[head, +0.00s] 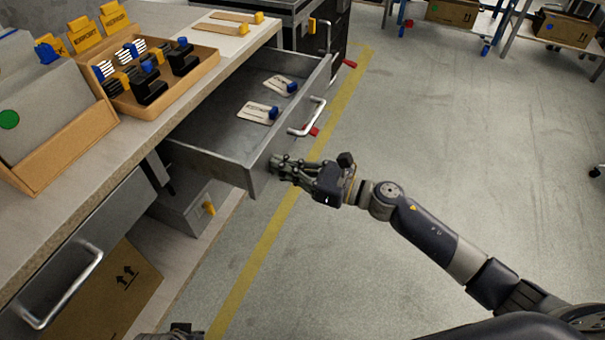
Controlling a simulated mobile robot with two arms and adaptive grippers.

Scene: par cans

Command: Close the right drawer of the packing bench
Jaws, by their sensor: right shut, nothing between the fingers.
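The right drawer (210,128) of the packing bench (235,60) stands pulled out. Its grey front (262,165) carries a silver bar handle (308,117). Two pale tags with blue parts, one nearer (255,112) and one farther (278,85), lie inside. My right gripper (278,167) is shut and empty, its fingertips at the near end of the drawer front, below and left of the handle. I cannot tell whether they touch it. A small dark part at the bottom edge seems to be my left gripper (180,330); its fingers are not clear.
On the bench top are a tray (140,105) of clips and a cardboard box (60,155). Another drawer with a handle (62,290) is at lower left. A grey box (190,207) sits under the bench. The floor to the right is clear.

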